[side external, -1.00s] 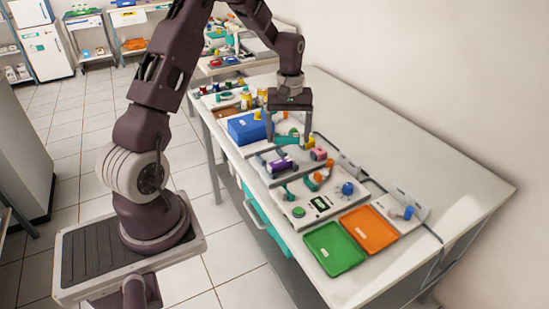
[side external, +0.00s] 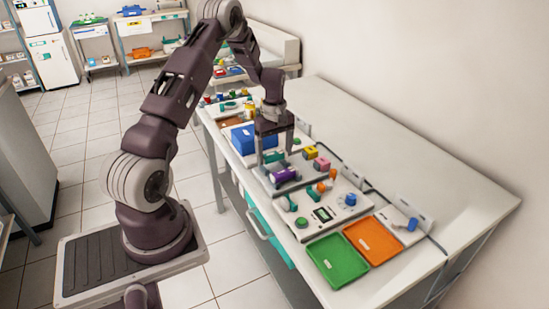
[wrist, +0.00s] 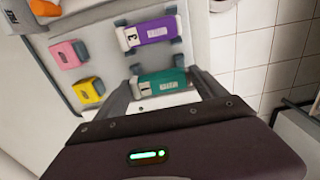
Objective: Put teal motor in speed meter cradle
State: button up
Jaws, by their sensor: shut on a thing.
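The teal motor (wrist: 163,82), with a white "1" end, lies crosswise between the fingers of my gripper (wrist: 165,95) in the wrist view. My gripper is shut on it. In the side view my gripper (side external: 275,155) is low over the back end of the parts tray, with the teal motor (side external: 272,157) at its fingertips. I cannot tell whether the motor still touches the tray. The speed meter (side external: 322,213) is a pale panel with a small display and a blue knob, nearer the camera. I cannot make out its cradle clearly.
A purple motor (wrist: 152,32) lies parallel beside the teal one. Yellow (wrist: 90,93) and pink (wrist: 68,54) blocks sit on the same tray. A blue bin (side external: 243,138) stands left of my gripper. Green (side external: 338,260) and orange (side external: 372,241) trays lie in front. The bench's right side is clear.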

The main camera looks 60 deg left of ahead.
jog(key=shift+f, duration=0.9)
jog(key=shift+f, duration=0.1)
